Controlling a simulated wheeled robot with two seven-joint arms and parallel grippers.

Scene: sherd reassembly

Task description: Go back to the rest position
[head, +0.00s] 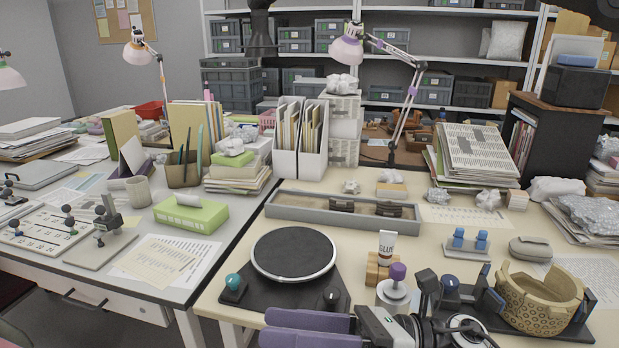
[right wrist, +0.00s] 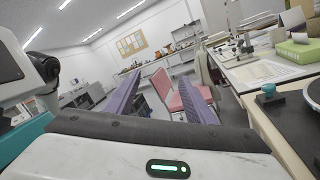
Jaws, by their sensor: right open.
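My right gripper (head: 268,328) is low at the front edge of the right table in the head view. Its two purple fingers point left. In the right wrist view the fingers of this gripper (right wrist: 160,84) stand wide apart with nothing between them; the floor and a pink chair show beyond. A tan patterned bowl (head: 537,301) with a broken, uneven rim sits between dark holders at the right front, apart from the fingers. My left gripper is in neither view.
A round dark turntable (head: 294,254) stands behind the right gripper. A glue tube (head: 387,245) and a purple-knobbed tool (head: 397,281) are close to my arm. A long grey tray (head: 300,206) lies behind. The pink chair (right wrist: 187,103) stands on the floor past the table edge.

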